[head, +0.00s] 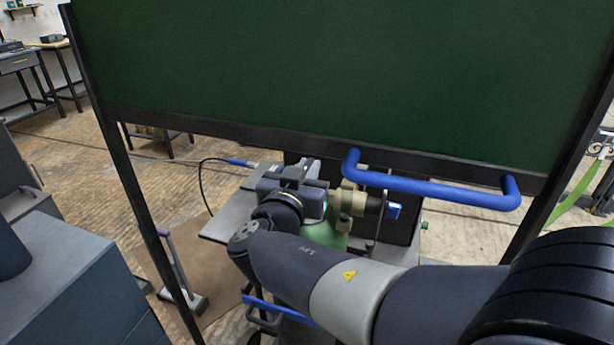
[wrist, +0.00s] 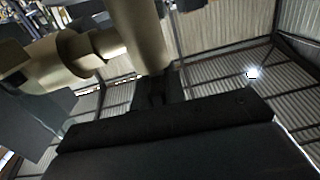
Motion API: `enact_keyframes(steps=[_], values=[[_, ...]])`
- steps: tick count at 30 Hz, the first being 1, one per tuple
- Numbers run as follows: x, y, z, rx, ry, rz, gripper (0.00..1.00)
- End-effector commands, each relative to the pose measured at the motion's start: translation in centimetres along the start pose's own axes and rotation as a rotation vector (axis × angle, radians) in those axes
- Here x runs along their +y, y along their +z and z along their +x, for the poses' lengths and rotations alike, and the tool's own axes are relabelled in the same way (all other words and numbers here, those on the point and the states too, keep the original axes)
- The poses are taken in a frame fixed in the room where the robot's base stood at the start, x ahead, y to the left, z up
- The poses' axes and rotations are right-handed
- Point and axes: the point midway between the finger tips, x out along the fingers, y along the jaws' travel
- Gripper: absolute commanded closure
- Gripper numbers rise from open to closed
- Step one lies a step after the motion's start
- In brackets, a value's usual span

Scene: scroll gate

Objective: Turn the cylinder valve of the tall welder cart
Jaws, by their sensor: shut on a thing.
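The welder cart stands ahead of me in the head view, with a blue push handle (head: 430,189) and a green gas cylinder (head: 325,236). Brass-coloured valve fittings (head: 350,204) sit at the cylinder's top. My gripper (head: 314,178) is at the cylinder's top, left of these fittings, and is shut on the cylinder valve. The gripper hides the gripped part in the head view. In the wrist view, tan valve fittings (wrist: 88,52) fill the upper left, close to the camera, and a dark gripper part (wrist: 165,125) crosses the lower middle; the contact is not clear.
A dark green screen (head: 340,70) in a black frame stands across the view, its lower bar just above the cart handle. A grey cabinet (head: 75,270) is at the lower left. A small stand with an upright rod (head: 178,270) is on the floor left of the cart.

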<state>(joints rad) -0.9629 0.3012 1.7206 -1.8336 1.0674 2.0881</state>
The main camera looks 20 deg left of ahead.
Motion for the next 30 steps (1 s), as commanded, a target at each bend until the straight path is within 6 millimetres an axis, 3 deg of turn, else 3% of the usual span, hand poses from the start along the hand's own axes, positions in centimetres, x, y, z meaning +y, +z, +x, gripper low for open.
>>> enact_keyframes(steps=[2,30], values=[[0.02,0.70,0.05,0.000,-0.020,0.006,1.00],[0.00,0.01,-0.12,0.004,-0.242,0.000,1.00]])
